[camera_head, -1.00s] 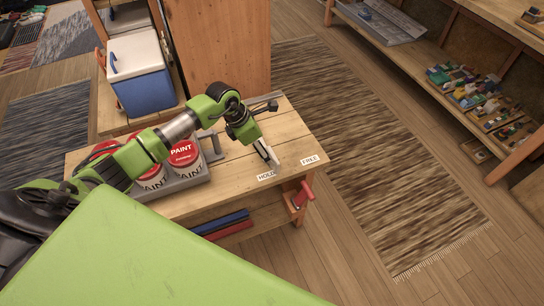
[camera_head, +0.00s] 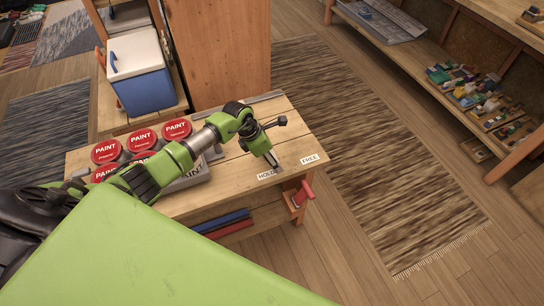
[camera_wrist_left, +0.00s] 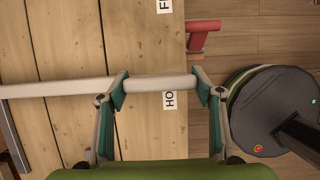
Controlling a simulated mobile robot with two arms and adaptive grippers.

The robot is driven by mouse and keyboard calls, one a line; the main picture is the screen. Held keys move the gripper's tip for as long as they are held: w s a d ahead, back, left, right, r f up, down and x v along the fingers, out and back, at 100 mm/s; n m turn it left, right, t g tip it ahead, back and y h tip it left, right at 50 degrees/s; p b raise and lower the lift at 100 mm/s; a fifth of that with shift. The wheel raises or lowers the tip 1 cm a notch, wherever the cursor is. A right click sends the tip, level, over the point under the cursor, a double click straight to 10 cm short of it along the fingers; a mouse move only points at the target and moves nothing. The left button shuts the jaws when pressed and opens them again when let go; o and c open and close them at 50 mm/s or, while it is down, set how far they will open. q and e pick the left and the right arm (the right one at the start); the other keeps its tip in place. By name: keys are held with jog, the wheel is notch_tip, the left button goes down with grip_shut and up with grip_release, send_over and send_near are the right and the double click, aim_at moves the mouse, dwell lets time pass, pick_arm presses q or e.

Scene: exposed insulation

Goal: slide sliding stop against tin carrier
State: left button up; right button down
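The sliding stop shows in the left wrist view as a pale grey bar (camera_wrist_left: 60,89) lying across the bench, just beside the HOLD label (camera_wrist_left: 169,100). My left gripper (camera_wrist_left: 162,88) is over its front end with fingers spread, one towards each side of the picture; the bar passes beneath the left finger. I cannot tell whether the fingers touch it. In the head view my left gripper (camera_head: 274,163) is near the HOLD label, and my arm hides most of the stop. The grey tin carrier (camera_head: 193,181) with red-lidded paint tins (camera_head: 142,138) stands left of it, partly hidden by my arm.
The wooden bench (camera_head: 225,197) has a FREE label (camera_head: 309,159) at its right front corner. A red handle (camera_head: 302,193) sticks out below the front edge. A blue cooler (camera_head: 146,91) stands behind. The bench top around the gripper looks clear.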

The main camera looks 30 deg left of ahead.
pick_arm(q)
jog(key=c, duration=0.4)
jog(key=shift+o, duration=0.2)
jog(key=s+a, duration=0.3)
jog(key=s+a+p, duration=0.1)
jog(key=s+a, duration=0.1)
jog(key=s, duration=0.1)
jog(key=s+a+p, duration=0.1)
jog(key=s+a, duration=0.2)
jog(key=s, duration=0.1)
jog(key=shift+a, duration=0.35)
jog(key=shift+s+a+f, duration=0.1)
jog(key=shift+s+a, duration=0.05)
jog(key=o, duration=1.6)
jog(key=shift+s+a, duration=0.1)
jog(key=shift+r, duration=0.3)
jog(key=v, duration=1.1)
jog(key=shift+s+a+r, duration=0.1)
jog(key=shift+s+r, duration=0.05)
jog(key=shift+r, duration=0.05)
